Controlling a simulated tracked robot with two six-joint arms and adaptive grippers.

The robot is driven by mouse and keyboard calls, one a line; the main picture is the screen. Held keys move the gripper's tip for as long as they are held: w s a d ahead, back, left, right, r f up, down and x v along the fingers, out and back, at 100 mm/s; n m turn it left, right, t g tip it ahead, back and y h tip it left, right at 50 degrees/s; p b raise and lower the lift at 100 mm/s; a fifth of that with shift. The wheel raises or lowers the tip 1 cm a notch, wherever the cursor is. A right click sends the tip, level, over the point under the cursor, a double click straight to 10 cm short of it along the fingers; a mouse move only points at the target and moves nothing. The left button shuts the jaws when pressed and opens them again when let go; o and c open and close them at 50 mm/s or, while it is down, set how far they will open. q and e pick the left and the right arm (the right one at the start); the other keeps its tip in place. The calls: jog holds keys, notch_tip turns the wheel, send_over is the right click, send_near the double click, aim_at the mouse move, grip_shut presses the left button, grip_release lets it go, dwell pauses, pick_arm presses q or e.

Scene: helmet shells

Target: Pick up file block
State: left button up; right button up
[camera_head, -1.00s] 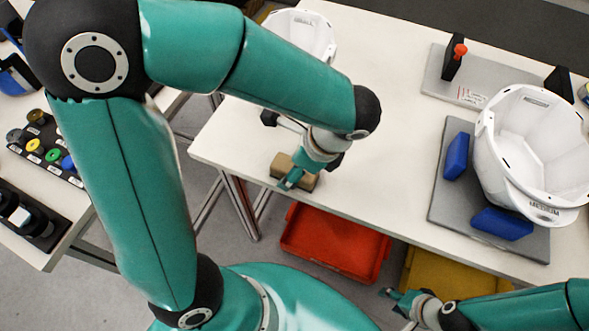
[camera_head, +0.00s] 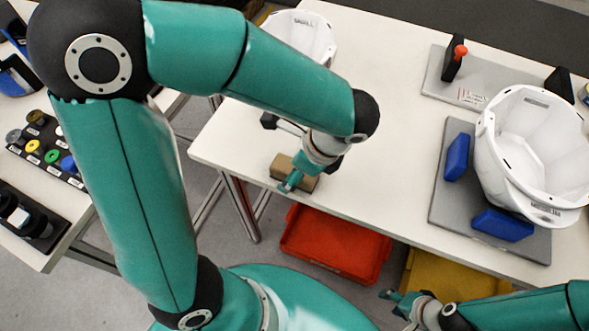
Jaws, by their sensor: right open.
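The file block, a small tan-brown block (camera_head: 279,166), lies on the white table near its front left edge. My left gripper (camera_head: 291,183) reaches down over the block from above. Its teal fingers cover the middle of the block, and I cannot tell whether they are closed on it. My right gripper (camera_head: 390,297) is open and empty at the lower right, in front of the table.
A white helmet shell (camera_head: 530,150) sits on a grey plate with blue blocks (camera_head: 457,157) at the right. Another white shell (camera_head: 300,38) stands at the back left. Red (camera_head: 335,243) and yellow (camera_head: 455,275) bins are below the table. The table middle is clear.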

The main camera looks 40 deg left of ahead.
pick_arm(q)
jog(key=c, duration=1.3)
jog(key=shift+r, duration=0.5)
notch_tip(320, 180, up, 20)
jog(key=p, duration=0.4)
jog(key=shift+f, duration=0.25)
jog(key=o, duration=0.7)
jog(key=shift+c, duration=0.2)
jog(key=c, duration=0.5)
jog(key=shift+s, duration=0.1)
